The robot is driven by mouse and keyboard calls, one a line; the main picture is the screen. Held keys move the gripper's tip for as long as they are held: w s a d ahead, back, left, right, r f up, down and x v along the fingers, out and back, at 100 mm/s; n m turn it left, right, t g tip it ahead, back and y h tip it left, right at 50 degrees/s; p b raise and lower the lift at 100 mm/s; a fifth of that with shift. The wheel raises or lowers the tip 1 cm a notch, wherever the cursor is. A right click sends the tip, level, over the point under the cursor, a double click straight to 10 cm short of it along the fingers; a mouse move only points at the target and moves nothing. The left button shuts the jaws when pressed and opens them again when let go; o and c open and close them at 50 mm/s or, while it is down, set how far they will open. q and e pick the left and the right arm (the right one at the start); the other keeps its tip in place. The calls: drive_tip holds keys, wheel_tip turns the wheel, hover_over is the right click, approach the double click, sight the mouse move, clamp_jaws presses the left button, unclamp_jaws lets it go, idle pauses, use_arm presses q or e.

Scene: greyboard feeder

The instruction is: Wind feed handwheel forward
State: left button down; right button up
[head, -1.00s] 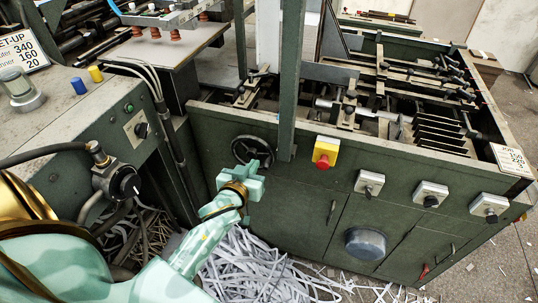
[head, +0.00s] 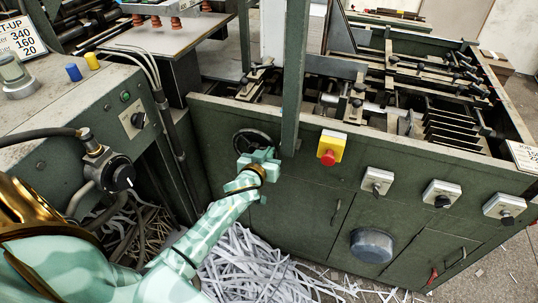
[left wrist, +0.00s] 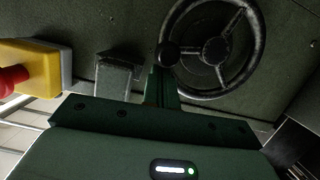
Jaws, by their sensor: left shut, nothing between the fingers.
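The feed handwheel (head: 251,140) is a dark spoked wheel on the green front panel of the machine. In the left wrist view the handwheel (left wrist: 214,51) shows large, with a round black knob (left wrist: 168,53) at the left of its rim. My left gripper (head: 262,158) is in front of the wheel's lower right part in the head view and hides some of it. In the left wrist view its fingers (left wrist: 163,82) are shut and empty, with their tips close to the knob. I cannot tell whether they touch it. My right gripper is not in view.
A yellow box with a red stop button (head: 330,149) sits right of the wheel, beyond a green upright post (head: 296,80). Several switch boxes and a round grey drum (head: 371,245) follow along the panel. Paper strips (head: 250,265) cover the floor below.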

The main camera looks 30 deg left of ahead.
use_arm(q)
drive_tip(key=shift+w+d+f+m+y+b, duration=0.1)
drive_tip(key=shift+d+f+m+y+b, duration=0.15)
drive_tip(key=shift+f+m+b, duration=0.25)
drive_tip(key=shift+d+f+m+y+b, duration=0.15)
drive_tip(key=shift+d+f+m+b, duration=0.25)
drive_tip(key=shift+f+m, duration=0.25)
drive_tip(key=shift+m, duration=0.15)
